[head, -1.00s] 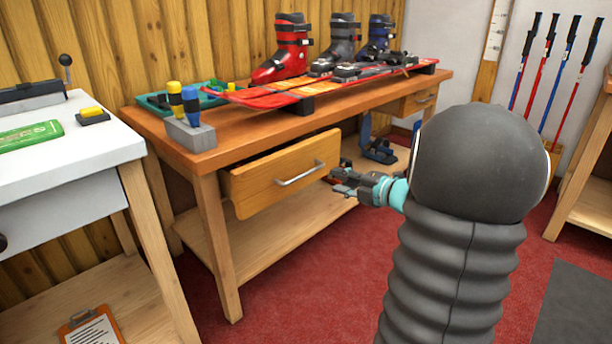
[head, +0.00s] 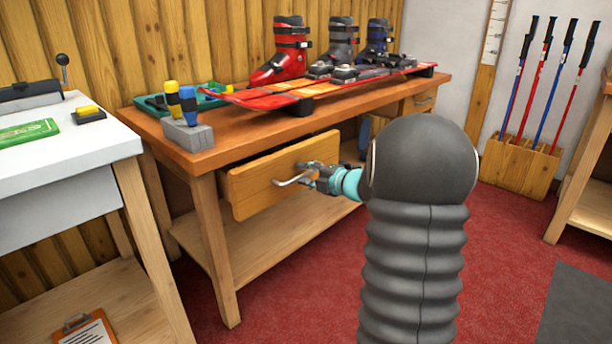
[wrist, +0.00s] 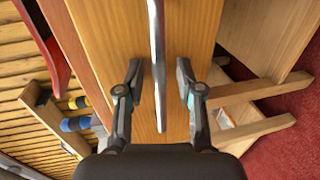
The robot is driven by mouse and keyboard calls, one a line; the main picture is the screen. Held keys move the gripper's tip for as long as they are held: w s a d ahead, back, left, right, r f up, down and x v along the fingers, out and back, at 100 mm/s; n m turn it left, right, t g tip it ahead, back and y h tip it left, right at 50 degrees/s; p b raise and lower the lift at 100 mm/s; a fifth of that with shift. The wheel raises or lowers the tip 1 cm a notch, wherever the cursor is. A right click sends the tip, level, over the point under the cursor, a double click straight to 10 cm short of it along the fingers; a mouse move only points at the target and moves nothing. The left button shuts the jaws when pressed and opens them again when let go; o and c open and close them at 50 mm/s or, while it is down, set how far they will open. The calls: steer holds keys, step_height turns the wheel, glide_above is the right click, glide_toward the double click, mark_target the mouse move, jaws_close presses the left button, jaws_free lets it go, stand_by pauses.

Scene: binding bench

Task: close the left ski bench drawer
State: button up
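The left drawer (head: 270,176) of the wooden ski bench (head: 215,156) stands partly pulled out under the bench top. A silver bar handle (head: 290,181) is on its front. My gripper (head: 312,177) is at the right part of the handle in the head view. In the wrist view my gripper (wrist: 160,88) is open, one finger on each side of the handle (wrist: 157,60), with gaps between the fingers and the bar. The drawer front (wrist: 180,115) fills the middle behind the fingers. Whether the fingertips touch the drawer front cannot be told.
A red ski (head: 270,97) and several boots (head: 290,50) are on the bench top, with a grey block of tools (head: 188,135) at its left front corner. A white-topped table (head: 60,160) stands at left. Red carpet (head: 290,290) is clear in front.

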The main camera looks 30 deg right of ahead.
jaws_close()
steer(key=p+x, duration=0.1)
steer(key=x, duration=0.2)
steer(key=r+p+x, duration=0.1)
steer(key=x, duration=0.1)
steer(key=r+p+x, duration=0.1)
steer(key=p+x, duration=0.1)
steer(key=x, duration=0.1)
steer(key=shift+w+a, duration=0.1)
steer(key=shift+w, duration=0.45)
jaws_free()
steer(key=shift+w+a+f, duration=0.1)
steer(key=v, duration=1.2)
